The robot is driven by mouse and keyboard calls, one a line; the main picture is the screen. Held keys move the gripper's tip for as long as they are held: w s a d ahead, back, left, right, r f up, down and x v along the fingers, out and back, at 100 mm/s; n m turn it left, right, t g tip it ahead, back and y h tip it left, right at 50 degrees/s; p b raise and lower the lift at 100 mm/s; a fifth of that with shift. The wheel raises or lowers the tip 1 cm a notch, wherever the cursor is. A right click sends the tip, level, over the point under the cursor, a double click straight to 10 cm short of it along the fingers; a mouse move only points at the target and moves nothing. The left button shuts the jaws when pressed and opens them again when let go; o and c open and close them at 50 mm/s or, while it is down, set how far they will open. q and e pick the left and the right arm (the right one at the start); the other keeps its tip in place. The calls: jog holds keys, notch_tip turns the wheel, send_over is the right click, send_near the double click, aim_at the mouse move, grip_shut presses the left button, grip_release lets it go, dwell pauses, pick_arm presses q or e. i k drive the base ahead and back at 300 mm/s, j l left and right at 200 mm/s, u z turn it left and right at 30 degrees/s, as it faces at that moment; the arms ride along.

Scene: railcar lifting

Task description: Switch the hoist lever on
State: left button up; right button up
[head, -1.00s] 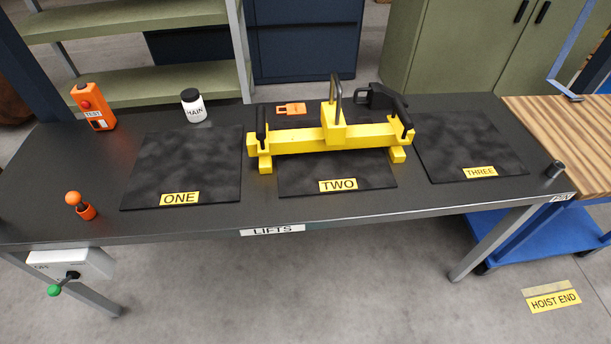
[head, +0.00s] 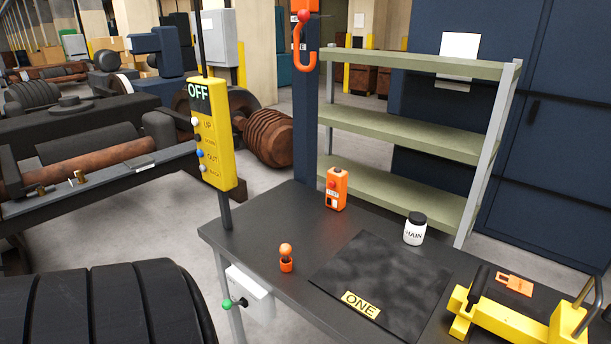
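A white switch box (head: 252,296) is fixed under the left front edge of the dark table. A lever with a green knob (head: 227,303) sticks out from its left side. The lettering on the box is too small to read here. A yellow hanging control box (head: 213,148) stands out left of the table, with a display reading OFF and several buttons, among them UP and OUT. Neither of my grippers is in view.
The dark table (head: 240,235) carries an orange TEST box (head: 336,188), a MAIN jar (head: 414,229), an orange knobbed piece (head: 286,258), mat ONE (head: 385,270) and a yellow lifting beam (head: 505,325). A large black ribbed shape (head: 105,305) fills the lower left.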

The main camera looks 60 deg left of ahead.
aim_at(227, 304)
jog(key=u, duration=1)
